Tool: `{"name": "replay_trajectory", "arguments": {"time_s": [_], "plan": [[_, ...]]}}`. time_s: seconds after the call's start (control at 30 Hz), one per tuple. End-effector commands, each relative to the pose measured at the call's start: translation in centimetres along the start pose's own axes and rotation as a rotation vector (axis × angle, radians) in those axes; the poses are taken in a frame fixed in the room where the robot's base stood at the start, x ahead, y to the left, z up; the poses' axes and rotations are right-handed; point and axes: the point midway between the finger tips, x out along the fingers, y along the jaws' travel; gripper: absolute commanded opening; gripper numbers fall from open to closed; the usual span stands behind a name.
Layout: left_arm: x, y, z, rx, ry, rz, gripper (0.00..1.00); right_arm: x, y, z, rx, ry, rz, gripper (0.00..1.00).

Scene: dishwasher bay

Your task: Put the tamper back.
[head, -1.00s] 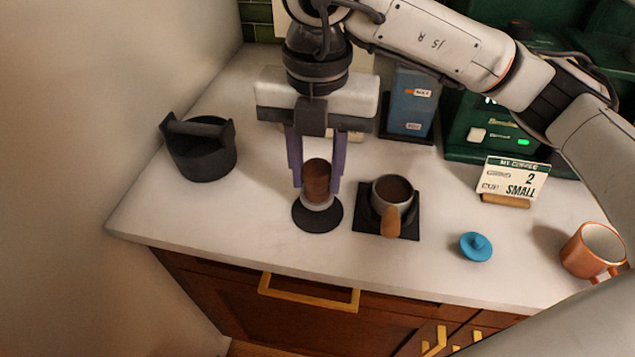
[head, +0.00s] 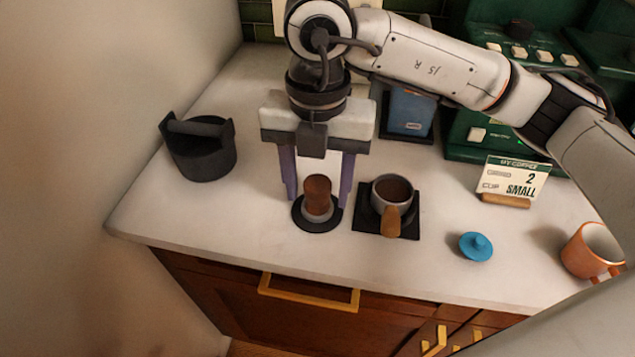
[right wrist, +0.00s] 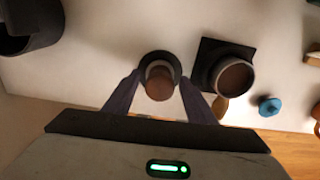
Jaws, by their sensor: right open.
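The tamper (head: 317,196), with a brown handle and a pale metal base, stands upright on a round black mat (head: 300,222). In the right wrist view the tamper (right wrist: 159,84) shows from above on the mat (right wrist: 146,60). My right gripper (head: 318,200) is open, with its purple fingers on either side of the tamper and apart from it. In the right wrist view the gripper (right wrist: 160,92) has its fingers spread and nothing between them is gripped. My left gripper is not in view.
A portafilter (head: 392,195) with coffee sits on a square black mat (head: 366,226) just right of the tamper. A black knock box (head: 203,150) stands left. A blue lid (head: 476,246), an orange mug (head: 592,251) and an order sign (head: 512,181) are further right.

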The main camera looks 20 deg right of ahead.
Motion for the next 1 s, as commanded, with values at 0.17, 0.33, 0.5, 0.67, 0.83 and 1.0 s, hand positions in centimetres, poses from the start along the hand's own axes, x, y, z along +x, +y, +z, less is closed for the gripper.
{"name": "replay_trajectory", "arguments": {"time_s": [0.17, 0.33, 0.5, 0.67, 0.83, 1.0], "plan": [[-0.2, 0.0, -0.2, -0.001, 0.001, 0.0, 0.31, -1.6, 0.1, 0.1, 0.001, -0.003, 0.002, 0.51], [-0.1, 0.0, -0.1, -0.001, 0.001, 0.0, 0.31, -5.2, 0.1, 0.1, -0.001, -0.004, 0.004, 0.51], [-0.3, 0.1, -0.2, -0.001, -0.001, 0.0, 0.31, -9.0, 0.1, 0.1, 0.001, -0.006, 0.003, 0.51], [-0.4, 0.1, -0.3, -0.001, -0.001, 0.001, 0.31, -11.3, 0.0, 0.1, 0.001, -0.003, 0.001, 0.51], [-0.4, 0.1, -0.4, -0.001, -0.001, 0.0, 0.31, -12.3, 0.0, 0.0, 0.0, -0.001, 0.0, 0.51], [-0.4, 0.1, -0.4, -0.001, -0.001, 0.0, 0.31, -12.3, 0.0, 0.0, -0.001, 0.0, 0.0, 0.51]]}}
